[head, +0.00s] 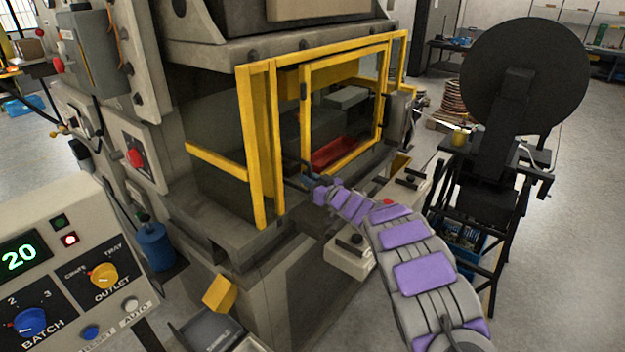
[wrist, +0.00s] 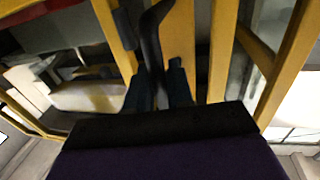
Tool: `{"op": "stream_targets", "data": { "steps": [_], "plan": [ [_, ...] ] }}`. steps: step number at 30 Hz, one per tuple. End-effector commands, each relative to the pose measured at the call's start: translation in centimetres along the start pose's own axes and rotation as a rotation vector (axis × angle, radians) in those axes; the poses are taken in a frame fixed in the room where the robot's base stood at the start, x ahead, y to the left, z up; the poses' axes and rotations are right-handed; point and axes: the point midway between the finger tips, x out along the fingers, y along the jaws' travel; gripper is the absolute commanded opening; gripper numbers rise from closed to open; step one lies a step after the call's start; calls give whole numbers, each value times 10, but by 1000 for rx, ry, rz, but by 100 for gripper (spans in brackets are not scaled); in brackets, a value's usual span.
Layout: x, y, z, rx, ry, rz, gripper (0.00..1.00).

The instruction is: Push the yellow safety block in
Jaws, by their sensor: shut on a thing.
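A yellow block (head: 220,293) sits tilted on the lower front of the press, above a grey drawer; it is likely the safety block. My gripper (head: 308,178) is well away from it, up and to the right, at the lower left corner of the yellow-framed guard door (head: 304,120). In the wrist view my gripper's dark fingers (wrist: 157,88) are closed around a black bent handle (wrist: 152,45) next to the yellow frame. The block cannot be made out in the wrist view.
A red tray (head: 332,152) lies inside the press behind the guard. A control panel (head: 60,270) showing 20 stands at left. A black reel stand (head: 500,150) is at right. A grey box with buttons (head: 350,255) is below my arm.

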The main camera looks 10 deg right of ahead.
Motion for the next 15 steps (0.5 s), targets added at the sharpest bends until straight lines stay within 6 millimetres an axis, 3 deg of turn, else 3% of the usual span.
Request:
{"op": "stream_targets", "data": {
  "steps": [6,7,12,15],
  "plan": [
    [1,2,-5,-1,9,3,0],
    [2,2,-5,-1,9,3,23],
    [0,1,-4,0,8,2,38],
    [-1,0,-4,0,8,1,38]
  ]
}}
